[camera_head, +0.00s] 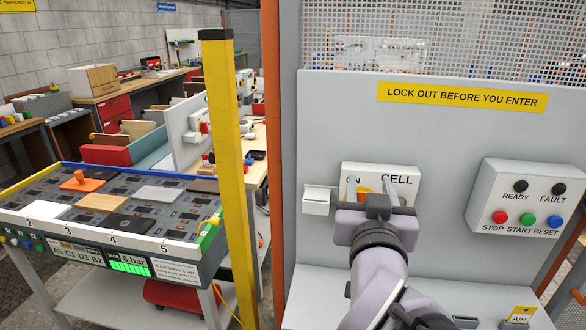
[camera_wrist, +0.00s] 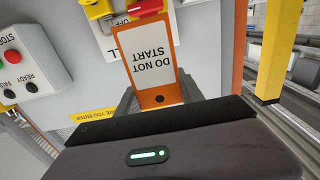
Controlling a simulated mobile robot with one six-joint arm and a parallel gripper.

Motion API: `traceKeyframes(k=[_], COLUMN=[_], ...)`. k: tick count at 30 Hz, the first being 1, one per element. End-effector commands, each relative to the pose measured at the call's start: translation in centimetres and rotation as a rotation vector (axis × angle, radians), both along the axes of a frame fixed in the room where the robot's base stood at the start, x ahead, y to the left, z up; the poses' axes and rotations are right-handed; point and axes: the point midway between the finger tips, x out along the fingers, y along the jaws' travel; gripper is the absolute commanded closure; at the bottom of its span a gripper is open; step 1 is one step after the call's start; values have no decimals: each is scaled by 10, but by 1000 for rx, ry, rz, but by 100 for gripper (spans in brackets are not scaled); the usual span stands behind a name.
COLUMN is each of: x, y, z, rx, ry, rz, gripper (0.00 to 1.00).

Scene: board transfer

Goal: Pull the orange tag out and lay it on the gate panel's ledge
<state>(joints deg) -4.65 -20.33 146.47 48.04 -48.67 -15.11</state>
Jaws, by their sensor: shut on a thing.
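The orange tag (camera_wrist: 124,62) has a white face reading "DO NOT START", upside down in the wrist view. My gripper (camera_wrist: 160,98) is shut on its end with the dark hole, one finger at each side. The tag's other end lies close to a red handle (camera_wrist: 145,8); I cannot tell whether they touch. In the head view my gripper (camera_head: 374,192) is in front of the white switch box (camera_head: 404,181) marked "CELL", and hides most of the tag. The pale ledge (camera_head: 318,300) runs along the gate panel's bottom, partly behind my arm.
A control box (camera_head: 528,200) with coloured buttons is at the right of the panel. A small white holder (camera_head: 317,201) juts out left of the switch. A yellow post (camera_head: 231,180) stands at the left.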

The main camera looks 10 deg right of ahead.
Motion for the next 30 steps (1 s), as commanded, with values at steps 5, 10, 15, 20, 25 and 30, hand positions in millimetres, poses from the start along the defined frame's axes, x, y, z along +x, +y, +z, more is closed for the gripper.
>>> traceKeyframes(k=[5, 10, 15, 20, 25, 30], x=[0, 0, 0, 0, 0, 0], y=[0, 0, 0, 0, 0, 0], z=[11, 18, 25, 32, 39, 46], rx=[1, 1, 1, 0, 0, 1], ry=[0, 0, -1, -1, 0, 0], rz=[0, 0, 0, 0, 0, 0], gripper=[85, 85, 85, 85, 85, 85])
